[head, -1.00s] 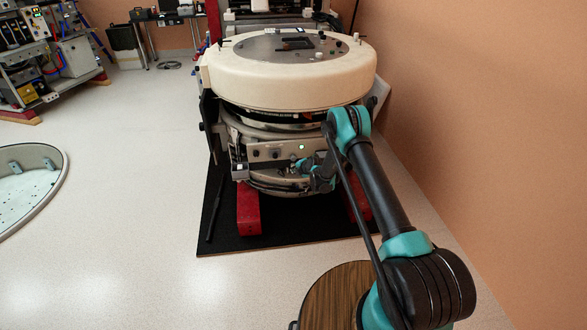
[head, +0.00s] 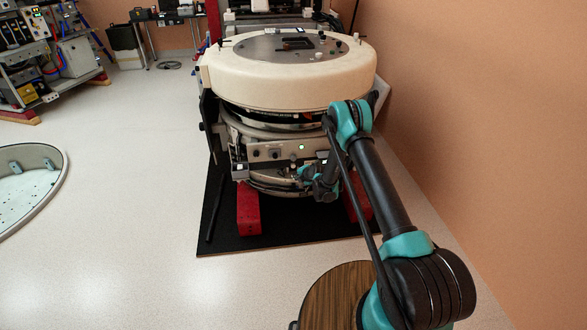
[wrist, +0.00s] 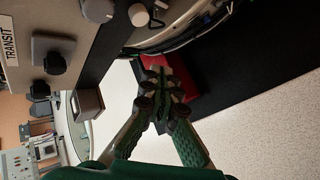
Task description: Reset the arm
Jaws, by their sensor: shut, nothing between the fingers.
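My gripper (wrist: 160,100) shows in the wrist view with its green fingers brought together at the tips and nothing between them. In the head view, my arm reaches forward from the lower right, and its end is in front of the lower part of the round gantry unit (head: 290,80). The fingers are too small to make out there. In the wrist view, a grey panel with dark knobs and a "TRANSIT" label (wrist: 11,43) is at the upper left, apart from the fingertips. A pale round knob (wrist: 138,14) is at the top.
The gantry stands on red supports (head: 249,209) over a black mat (head: 225,240). An orange wall (head: 470,110) is close on the right. An equipment rack (head: 50,55) stands at the far left, and a round white cover (head: 30,185) lies on the left floor. The middle-left floor is open.

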